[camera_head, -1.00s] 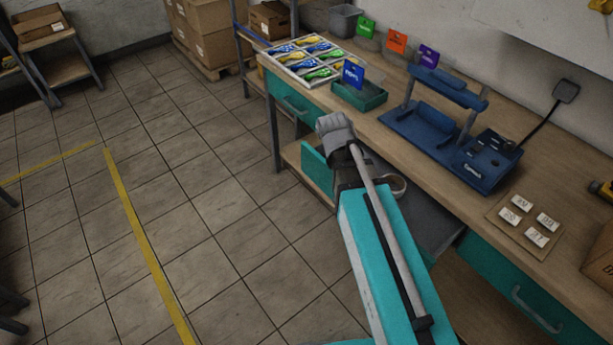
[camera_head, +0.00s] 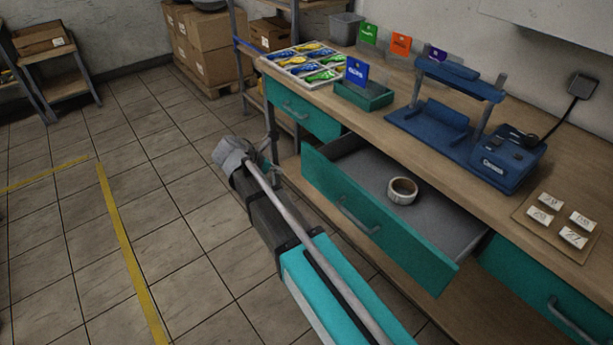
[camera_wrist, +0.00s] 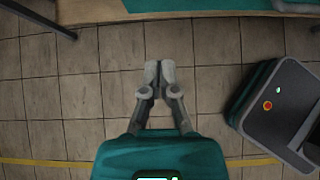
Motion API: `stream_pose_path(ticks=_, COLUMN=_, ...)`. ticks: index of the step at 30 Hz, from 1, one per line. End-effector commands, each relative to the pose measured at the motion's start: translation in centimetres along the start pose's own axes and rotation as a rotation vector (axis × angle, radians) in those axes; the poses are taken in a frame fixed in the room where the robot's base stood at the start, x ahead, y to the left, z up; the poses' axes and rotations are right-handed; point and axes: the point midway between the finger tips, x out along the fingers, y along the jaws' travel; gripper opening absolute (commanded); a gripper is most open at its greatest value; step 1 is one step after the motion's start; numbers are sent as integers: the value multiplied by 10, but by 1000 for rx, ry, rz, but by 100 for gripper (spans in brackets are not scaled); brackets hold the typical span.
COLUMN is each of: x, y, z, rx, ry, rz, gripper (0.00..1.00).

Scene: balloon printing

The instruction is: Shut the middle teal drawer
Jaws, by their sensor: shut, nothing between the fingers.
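The middle teal drawer (camera_head: 382,222) is pulled well out from under the workbench, its grey inside showing. A white roll of tape (camera_head: 402,190) lies in it. The drawer's front has a grey bar handle (camera_head: 358,217). My gripper (camera_wrist: 153,76) is shut and empty, over the tiled floor in the wrist view. In the head view my arm reaches up past the drawer's left side, and my wrist is in front of the bench, left of the drawer front and apart from it. The fingers are mostly hidden there.
The left drawer (camera_head: 301,110) and right drawer (camera_head: 540,305) look shut. On the bench (camera_head: 400,130) stand a balloon tray (camera_head: 305,68), a teal box (camera_head: 363,96), a blue press (camera_head: 440,130) and a board of white tiles (camera_head: 556,222). The floor (camera_head: 130,215) at left is clear.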

Motion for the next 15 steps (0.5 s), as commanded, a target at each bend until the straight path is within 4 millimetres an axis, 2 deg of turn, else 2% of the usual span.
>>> stream_pose_path(ticks=15, x=5, y=0, z=0, rx=2, ry=1, rz=-1, gripper=0)
